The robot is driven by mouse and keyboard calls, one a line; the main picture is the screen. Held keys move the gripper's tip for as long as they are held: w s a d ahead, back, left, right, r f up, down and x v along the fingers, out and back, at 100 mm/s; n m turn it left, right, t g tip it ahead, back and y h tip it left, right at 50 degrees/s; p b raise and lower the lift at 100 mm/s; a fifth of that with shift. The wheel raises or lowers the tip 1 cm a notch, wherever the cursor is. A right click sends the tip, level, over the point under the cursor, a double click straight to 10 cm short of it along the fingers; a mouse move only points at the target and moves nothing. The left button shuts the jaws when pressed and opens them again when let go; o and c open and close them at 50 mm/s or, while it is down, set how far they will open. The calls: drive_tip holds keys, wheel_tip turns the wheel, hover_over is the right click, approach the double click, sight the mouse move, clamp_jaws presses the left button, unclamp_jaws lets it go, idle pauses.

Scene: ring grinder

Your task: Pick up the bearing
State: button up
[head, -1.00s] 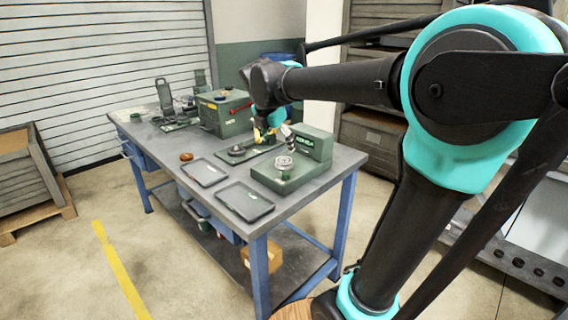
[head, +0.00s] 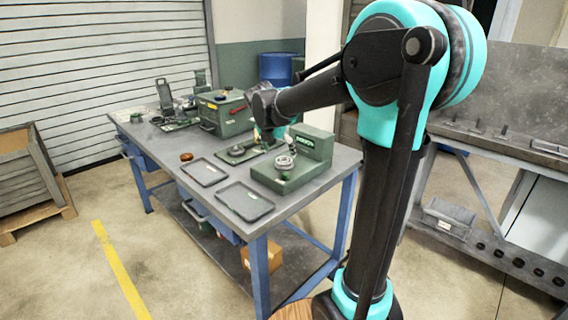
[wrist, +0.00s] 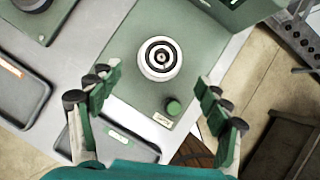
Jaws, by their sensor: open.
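The bearing (head: 284,162) appears as a pale ring on the round seat of the green grinder (head: 289,182) at the near right of the bench. In the wrist view the bearing (wrist: 160,56) is a light ring with dark inner circles, seen from above on the green grinder base (wrist: 120,60). My gripper (wrist: 157,84) is open and empty. Its fingers stand apart to the lower left and lower right of the bearing and do not touch it. In the head view my gripper is small and mostly hidden at the arm's end, above and behind the bearing.
The grinder's upright housing (head: 311,147) stands right behind the bearing. A green knob (wrist: 173,107) sits on the base. Two dark trays, one near (head: 245,202) and one farther (head: 205,172), lie left of the grinder. A green box (head: 224,112) stands farther back on the bench.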

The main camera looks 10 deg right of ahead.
sight(284, 160)
drive_tip(key=shift+x, duration=2.85)
drive_tip(key=shift+w+d+r, duration=0.1)
drive_tip(key=shift+d+r, duration=0.05)
drive_tip(key=shift+c, duration=0.5)
drive_tip(key=c, duration=1.3)
drive_tip(key=shift+r, duration=0.1)
drive_tip(key=shift+c, duration=0.2)
